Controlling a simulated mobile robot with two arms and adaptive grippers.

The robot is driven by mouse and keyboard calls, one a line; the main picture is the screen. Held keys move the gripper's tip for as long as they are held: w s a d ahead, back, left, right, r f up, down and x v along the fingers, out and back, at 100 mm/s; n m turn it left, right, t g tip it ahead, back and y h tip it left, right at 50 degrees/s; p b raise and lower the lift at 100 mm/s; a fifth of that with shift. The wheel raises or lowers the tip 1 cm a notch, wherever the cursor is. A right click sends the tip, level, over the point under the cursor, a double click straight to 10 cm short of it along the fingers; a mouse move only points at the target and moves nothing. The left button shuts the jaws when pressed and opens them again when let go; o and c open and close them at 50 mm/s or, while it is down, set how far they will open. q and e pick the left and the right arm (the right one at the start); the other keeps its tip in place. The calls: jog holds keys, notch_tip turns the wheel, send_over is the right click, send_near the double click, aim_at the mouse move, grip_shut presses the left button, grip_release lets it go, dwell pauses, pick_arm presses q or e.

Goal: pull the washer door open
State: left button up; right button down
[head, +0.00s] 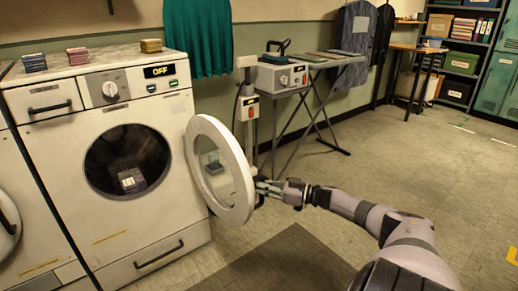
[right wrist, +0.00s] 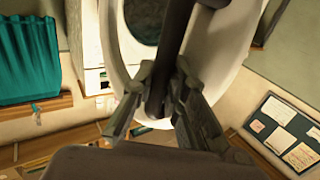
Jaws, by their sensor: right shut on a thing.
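The washer (head: 130,215) is white, with a dark round opening (head: 110,165) at its front. Its door (head: 238,210), a white ring with a glass pane, stands swung out to the right, clear of the opening. My right gripper (head: 264,188) is at the door's right rim. In the right wrist view it is shut on the dark door handle (right wrist: 178,25), which runs between its two fingers. The white door ring (right wrist: 225,70) is behind the handle there. My left gripper is not in view.
The washer's display reads OFF. An ironing-board-like stand (head: 325,62) and a boxed device (head: 283,76) stand behind the door. A dark mat (head: 285,262) lies in front; the floor to the right is clear.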

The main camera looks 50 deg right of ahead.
jog(key=shift+d, duration=0.1)
dwell(0.3)
jog(key=c, duration=1.6)
grip_release()
jog(key=shift+o, duration=0.2)
jog(key=v, duration=1.2)
